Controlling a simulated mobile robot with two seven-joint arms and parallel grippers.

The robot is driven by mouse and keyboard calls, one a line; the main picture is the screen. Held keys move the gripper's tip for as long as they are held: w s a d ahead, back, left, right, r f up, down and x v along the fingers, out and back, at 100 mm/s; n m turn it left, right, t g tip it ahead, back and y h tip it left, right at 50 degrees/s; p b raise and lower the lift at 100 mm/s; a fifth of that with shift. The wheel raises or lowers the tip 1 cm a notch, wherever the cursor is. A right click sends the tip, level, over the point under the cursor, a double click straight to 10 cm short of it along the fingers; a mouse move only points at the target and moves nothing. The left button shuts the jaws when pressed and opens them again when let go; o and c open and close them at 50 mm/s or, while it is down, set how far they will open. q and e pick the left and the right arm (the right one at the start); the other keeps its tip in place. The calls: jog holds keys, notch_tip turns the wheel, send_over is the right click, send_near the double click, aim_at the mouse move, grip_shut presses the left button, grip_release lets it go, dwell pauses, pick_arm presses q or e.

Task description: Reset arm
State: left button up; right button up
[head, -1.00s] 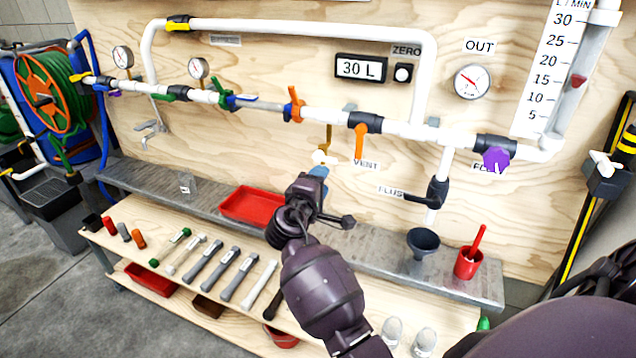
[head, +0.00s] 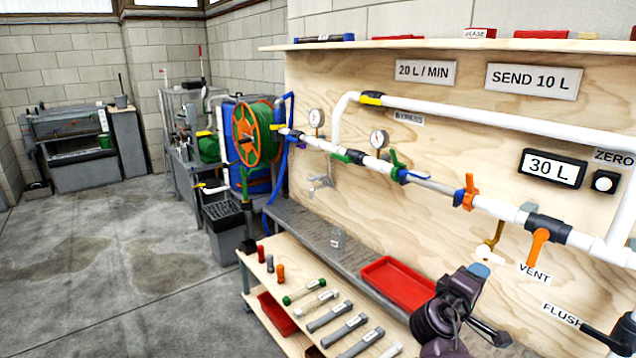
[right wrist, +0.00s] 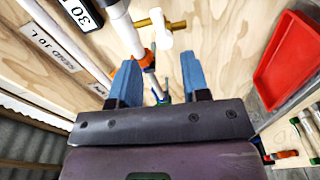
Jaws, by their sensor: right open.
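My right gripper (head: 480,272) is in the lower right of the head view, in front of the wooden panel and just right of the red tray. In the right wrist view its two blue fingers (right wrist: 160,88) stand apart with nothing between them. Beyond the fingers are the white pipe and a brass tap with a white handle (right wrist: 152,26). My left gripper is not in either view.
The panel (head: 460,150) carries a white pipe with coloured valves, gauges and a 30 L display (head: 553,168). A red tray (head: 392,290) sits on the metal shelf (head: 312,228). Labelled filters lie on the wooden bench below. Open concrete floor (head: 120,255) lies to the left.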

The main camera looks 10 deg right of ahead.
jog(key=w+a+t+y, duration=0.3)
jog(key=a+t+y, duration=0.1)
jog(key=a+y, duration=0.1)
jog(key=s+a+f+m+t+y, duration=0.2)
jog(key=s+a+f+y, duration=0.35)
jog(key=f+y, duration=0.2)
jog(key=s+f+m+g, duration=0.1)
jog(key=s+f, duration=0.4)
jog(key=s, duration=0.4)
jog(key=s+f+m+g+y, duration=0.1)
jog(key=s+f+g, duration=0.1)
jog(key=s+f, duration=0.4)
jog(key=s+f+g+y, duration=0.1)
jog(key=s+f, duration=0.5)
jog(key=s, duration=0.6)
jog(key=shift+s+f+m+g, duration=0.15)
jog(key=shift+f+m+g, duration=0.1)
jog(key=shift+m+g, duration=0.15)
jog(key=shift+a, duration=0.1)
